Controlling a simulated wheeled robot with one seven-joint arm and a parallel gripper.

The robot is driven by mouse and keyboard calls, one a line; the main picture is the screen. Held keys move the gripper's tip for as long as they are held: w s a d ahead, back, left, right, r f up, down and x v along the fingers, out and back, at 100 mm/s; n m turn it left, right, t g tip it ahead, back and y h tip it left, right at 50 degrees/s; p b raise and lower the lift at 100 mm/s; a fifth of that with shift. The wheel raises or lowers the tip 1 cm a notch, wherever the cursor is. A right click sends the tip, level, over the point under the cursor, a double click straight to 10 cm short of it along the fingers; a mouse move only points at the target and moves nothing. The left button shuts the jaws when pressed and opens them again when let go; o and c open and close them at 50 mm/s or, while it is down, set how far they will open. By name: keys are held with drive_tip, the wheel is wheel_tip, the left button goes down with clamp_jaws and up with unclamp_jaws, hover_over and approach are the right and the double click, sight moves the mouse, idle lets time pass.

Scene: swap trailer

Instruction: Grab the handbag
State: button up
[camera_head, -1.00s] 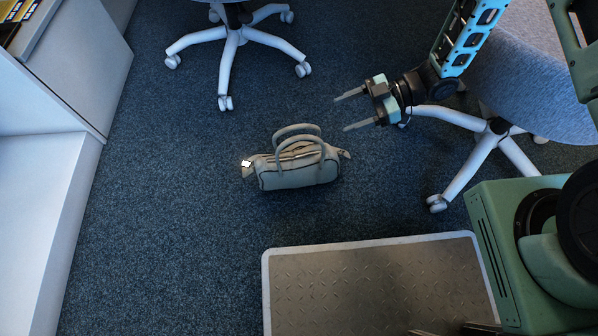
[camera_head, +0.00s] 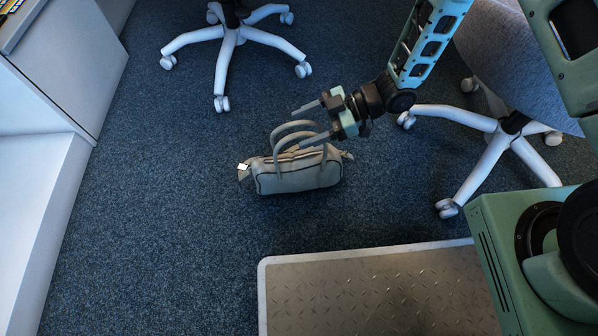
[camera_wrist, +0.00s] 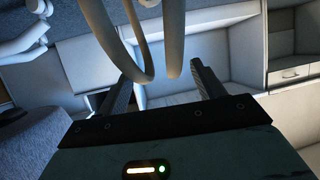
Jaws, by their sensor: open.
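A beige handbag (camera_head: 298,172) with two looped handles stands upright on the dark blue carpet in the head view. My gripper (camera_head: 297,124) is open at the height of the handles, reaching in from the right, with its fingers pointing left. In the head view one finger overlaps the handles. In the wrist view the handles (camera_wrist: 172,40) hang large and close in front of my gripper (camera_wrist: 160,85), with a loop coming down between the two fingers. I cannot tell whether the fingers touch the handles. The bag's body is not clear in the wrist view.
A white-legged swivel chair (camera_head: 226,58) stands behind the bag. A grey chair (camera_head: 510,140) stands to the right, close to my arm. A metal-topped platform (camera_head: 370,290) lies in front. White cabinets (camera_head: 45,120) line the left. Carpet left of the bag is clear.

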drive_tip(key=shift+a, duration=0.2)
clamp_jaws()
drive_tip(key=shift+r, duration=0.1)
